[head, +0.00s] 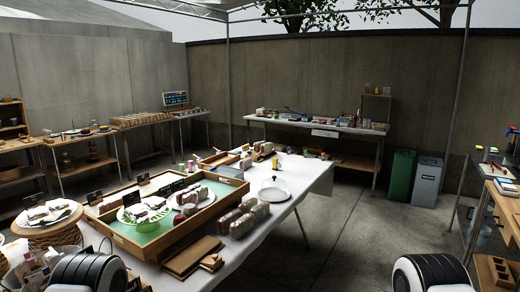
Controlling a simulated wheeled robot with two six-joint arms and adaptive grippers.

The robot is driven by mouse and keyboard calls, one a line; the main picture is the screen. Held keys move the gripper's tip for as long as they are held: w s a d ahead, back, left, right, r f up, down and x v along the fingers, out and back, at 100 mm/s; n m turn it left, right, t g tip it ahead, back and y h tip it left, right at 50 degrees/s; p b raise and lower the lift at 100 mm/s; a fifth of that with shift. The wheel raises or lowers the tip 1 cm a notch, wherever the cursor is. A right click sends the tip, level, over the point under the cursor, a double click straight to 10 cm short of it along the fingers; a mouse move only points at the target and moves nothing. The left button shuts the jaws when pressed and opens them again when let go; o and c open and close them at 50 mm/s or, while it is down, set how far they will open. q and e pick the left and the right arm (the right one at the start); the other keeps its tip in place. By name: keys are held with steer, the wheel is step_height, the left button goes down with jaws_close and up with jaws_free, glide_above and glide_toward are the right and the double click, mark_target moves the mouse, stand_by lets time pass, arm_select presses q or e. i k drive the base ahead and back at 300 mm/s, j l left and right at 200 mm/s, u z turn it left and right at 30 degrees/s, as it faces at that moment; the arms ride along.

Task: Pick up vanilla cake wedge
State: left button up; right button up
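A wooden-rimmed tray with a green base (150,238) lies on the white-clothed table (262,228). In it, a plate of pale and dark cake pieces (147,208) sits to the left, with loaf-like pieces to its right. Another plate with cake pieces (48,212) stands on a woven stand at the far left. The pieces are too small to tell which is a vanilla cake wedge. Neither gripper is in view; only rounded white and black parts of my arms show at the bottom edge.
Wrapped loaves (244,219) and a wooden board (193,256) lie by the tray's near side. Green (400,176) and grey (428,182) bins stand by the back wall. The floor (335,235) right of the table is clear.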

mark_target(256, 148)
steer(key=i+l+z, duration=0.2)
steer(key=i+z, duration=0.15)
steer(key=i, duration=0.35)
steer(key=i+z, duration=0.35)
steer(key=i, duration=0.35)
steer(key=i+j+z, duration=0.1)
steer(key=i+z, duration=0.25)
steer(key=i, duration=0.35)
steer(key=i+u, duration=0.1)
steer(key=i, duration=3.4)
steer(key=i+u, duration=0.15)
steer(key=i, duration=0.3)
steer(key=i+u, duration=0.1)
steer(key=i, duration=0.4)
steer(key=i+l+u, duration=0.15)
steer(key=i, duration=0.3)
steer(key=i+l+u, duration=0.1)
steer(key=i, duration=0.35)
steer(key=i+l+u, duration=0.15)
steer(key=i, duration=0.3)
steer(key=l, duration=0.1)
